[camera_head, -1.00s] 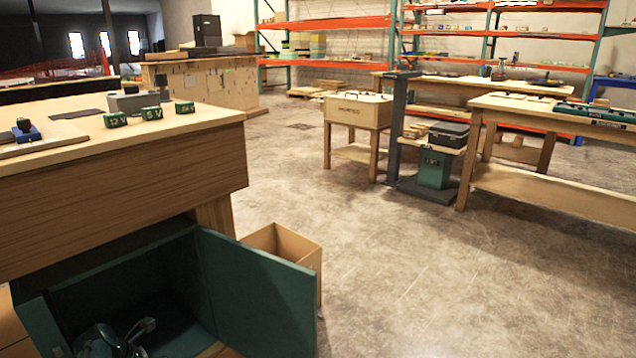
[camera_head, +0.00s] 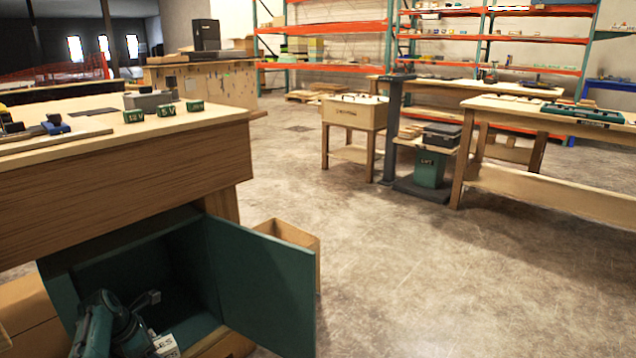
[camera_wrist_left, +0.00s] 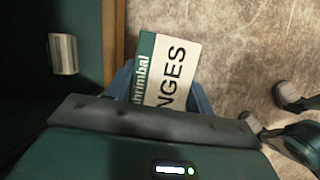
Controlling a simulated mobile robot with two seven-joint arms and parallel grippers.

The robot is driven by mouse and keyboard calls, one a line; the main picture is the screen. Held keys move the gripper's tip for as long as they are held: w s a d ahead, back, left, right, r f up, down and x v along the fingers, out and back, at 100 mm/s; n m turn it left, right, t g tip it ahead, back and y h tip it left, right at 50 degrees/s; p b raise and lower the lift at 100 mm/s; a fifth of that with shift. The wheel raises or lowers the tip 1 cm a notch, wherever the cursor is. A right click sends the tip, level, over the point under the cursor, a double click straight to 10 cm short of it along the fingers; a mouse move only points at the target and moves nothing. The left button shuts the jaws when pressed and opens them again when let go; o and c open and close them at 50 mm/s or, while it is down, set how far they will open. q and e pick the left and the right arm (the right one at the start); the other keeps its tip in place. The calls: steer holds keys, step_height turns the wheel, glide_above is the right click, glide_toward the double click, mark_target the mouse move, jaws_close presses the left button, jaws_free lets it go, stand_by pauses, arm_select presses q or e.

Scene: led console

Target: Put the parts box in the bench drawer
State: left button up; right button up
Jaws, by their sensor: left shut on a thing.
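My left gripper (camera_wrist_left: 160,92) is shut on the parts box (camera_wrist_left: 166,72), a small white box with a green band and dark letters ending in "NGES". Blue fingers show on both sides of it. In the head view, part of the box (camera_head: 166,346) shows at the bottom edge, beside my green left wrist, in front of the open green compartment (camera_head: 180,300) under the wooden bench (camera_head: 130,155). The fingertips are hidden there. I cannot make out a separate open bench drawer.
The compartment's green door (camera_head: 262,285) stands open to the right. An open cardboard box (camera_head: 290,236) stands behind it. A light grey handle (camera_wrist_left: 62,53) is near the gripper in the wrist view. Green labelled blocks (camera_head: 166,110) sit on the bench top.

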arm_select(q)
steer(key=w+d+r+m+g, duration=0.1)
steer(key=w+d+r+m, duration=0.15)
steer(key=d+r, duration=0.4)
steer(key=w+d+r+m+g+h, duration=0.1)
steer(key=w+d+r+m, duration=0.15)
steer(key=r, duration=0.65)
steer(key=w+d+r+m+g, duration=0.1)
steer(key=w+d+r+m, duration=0.1)
steer(key=d+r+m, duration=0.35)
steer(key=s+d+r+m+g, duration=0.2)
steer(key=s+d+r+m, duration=0.25)
steer(key=d+r, duration=0.4)
steer(key=s+d+f+m+y, duration=0.1)
steer(key=s+d+f+m, duration=0.1)
steer(key=s, duration=0.4)
steer(key=s+d+f+m+g+y, duration=0.1)
steer(key=s+d+f+m, duration=0.1)
steer(key=s+m, duration=0.3)
steer(key=s+d+f+m+g+y, duration=0.1)
steer(key=s+d+f+m, duration=0.1)
steer(key=s+d+m, duration=0.2)
steer(key=s, duration=0.3)
steer(key=shift+d+f+y, duration=0.15)
steer(key=shift+f+y, duration=0.15)
steer(key=shift+f, duration=0.05)
steer(key=shift+s, duration=0.15)
